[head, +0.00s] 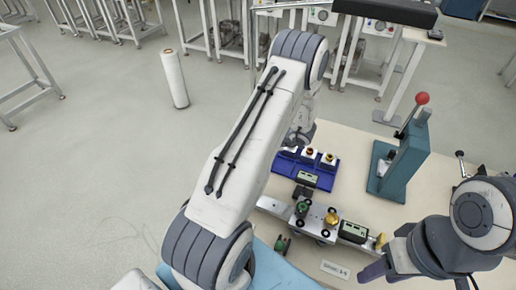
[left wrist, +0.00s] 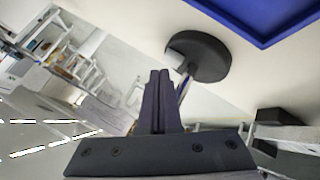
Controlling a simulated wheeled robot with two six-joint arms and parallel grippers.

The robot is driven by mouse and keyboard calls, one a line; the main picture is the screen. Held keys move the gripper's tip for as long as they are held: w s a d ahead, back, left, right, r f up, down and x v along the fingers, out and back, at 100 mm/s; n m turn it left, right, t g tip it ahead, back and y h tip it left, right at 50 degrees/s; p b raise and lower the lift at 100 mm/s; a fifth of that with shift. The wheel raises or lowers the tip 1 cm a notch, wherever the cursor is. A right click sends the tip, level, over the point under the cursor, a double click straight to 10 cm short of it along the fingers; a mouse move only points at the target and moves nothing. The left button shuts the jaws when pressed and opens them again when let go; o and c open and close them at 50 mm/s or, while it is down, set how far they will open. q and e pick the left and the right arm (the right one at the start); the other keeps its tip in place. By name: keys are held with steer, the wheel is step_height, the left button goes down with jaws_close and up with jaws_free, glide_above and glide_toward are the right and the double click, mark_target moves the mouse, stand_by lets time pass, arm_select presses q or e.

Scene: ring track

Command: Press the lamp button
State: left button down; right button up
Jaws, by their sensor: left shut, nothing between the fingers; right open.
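I cannot pick out a lamp button for certain in either view. In the left wrist view a round black disc (left wrist: 200,56) with a pale piece at its side shows just beyond my left gripper (left wrist: 160,74). It could be a lamp base, but I cannot tell. The left fingers are closed together and empty, and look apart from the disc, though depth is unclear. In the head view my left arm hides its gripper. My right gripper (head: 376,268) is open near the front right of the table (head: 420,215).
A blue tray (head: 325,178) with small parts stands on the table. A teal press (head: 404,165) with a red knob (head: 422,98) stands to its right. A metal track (head: 275,207) with small fixtures and a display box (head: 354,231) runs in front. A white roll (head: 174,79) stands on the floor.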

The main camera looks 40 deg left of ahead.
arm_select(q)
steer(key=shift+f, duration=0.45)
steer(key=shift+f+b, duration=0.2)
steer(key=shift+b, duration=0.1)
steer(key=shift+r, duration=0.1)
steer(key=shift+r+p, duration=0.6)
steer(key=shift+p, duration=0.05)
step_height(320, 180, up, 6)
steer(key=p, duration=0.5)
steer(key=shift+p, duration=0.35)
